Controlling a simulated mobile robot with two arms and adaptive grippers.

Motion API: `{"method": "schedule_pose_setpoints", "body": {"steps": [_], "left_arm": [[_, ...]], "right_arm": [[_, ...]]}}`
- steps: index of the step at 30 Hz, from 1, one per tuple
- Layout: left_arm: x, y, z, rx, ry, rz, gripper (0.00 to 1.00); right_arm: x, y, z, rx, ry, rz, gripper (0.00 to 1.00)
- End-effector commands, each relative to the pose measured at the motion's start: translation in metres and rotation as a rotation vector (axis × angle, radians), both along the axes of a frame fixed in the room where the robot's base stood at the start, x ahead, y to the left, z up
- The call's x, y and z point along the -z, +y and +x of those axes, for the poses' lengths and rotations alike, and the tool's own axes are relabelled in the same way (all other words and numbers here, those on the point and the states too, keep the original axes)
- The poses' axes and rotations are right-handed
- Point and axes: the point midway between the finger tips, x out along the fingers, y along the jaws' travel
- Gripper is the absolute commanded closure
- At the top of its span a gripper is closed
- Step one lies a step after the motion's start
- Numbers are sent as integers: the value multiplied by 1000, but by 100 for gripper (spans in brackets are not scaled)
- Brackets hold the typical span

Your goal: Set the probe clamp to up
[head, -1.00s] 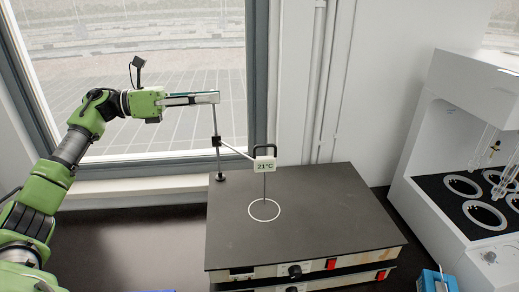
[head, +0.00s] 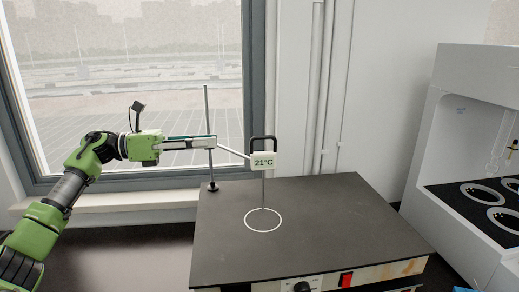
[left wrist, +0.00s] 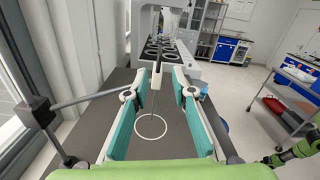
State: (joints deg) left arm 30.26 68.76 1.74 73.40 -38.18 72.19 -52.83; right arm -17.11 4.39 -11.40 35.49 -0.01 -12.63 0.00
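The probe clamp (left wrist: 40,110) is a black block on a thin upright stand rod (head: 206,112). In the head view my left gripper covers it. From it a thin arm (head: 233,152) runs right to the probe's black handle (head: 264,140) and its 21°C display (head: 263,162). My left gripper (head: 214,142) overlaps the rod at clamp height. In the left wrist view its teal-padded fingers (left wrist: 158,100) are apart with nothing gripped, and the clamp is left of them. I cannot tell whether it touches the clamp. Green and black parts at that view's right edge look like my right arm.
The hotplate (head: 320,235) with a white ring lies below the probe. A white machine (head: 470,110) with round black-centred openings stands at the right. The window (head: 120,50) is behind my left arm. Free air is above the hotplate.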

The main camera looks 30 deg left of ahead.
Motion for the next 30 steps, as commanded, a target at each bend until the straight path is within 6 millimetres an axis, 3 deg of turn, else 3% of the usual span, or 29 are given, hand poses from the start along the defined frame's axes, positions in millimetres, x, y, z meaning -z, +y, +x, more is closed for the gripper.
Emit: {"method": "schedule_pose_setpoints", "body": {"steps": [18, 30], "left_arm": [[-6, -91, 68, 3, -1, -3, 77], [-1, -107, 81, 1, 1, -1, 77]], "right_arm": [[-57, -1, -1, -1, 1, -1, 100], [-63, -4, -1, -3, 0, -4, 100]]}}
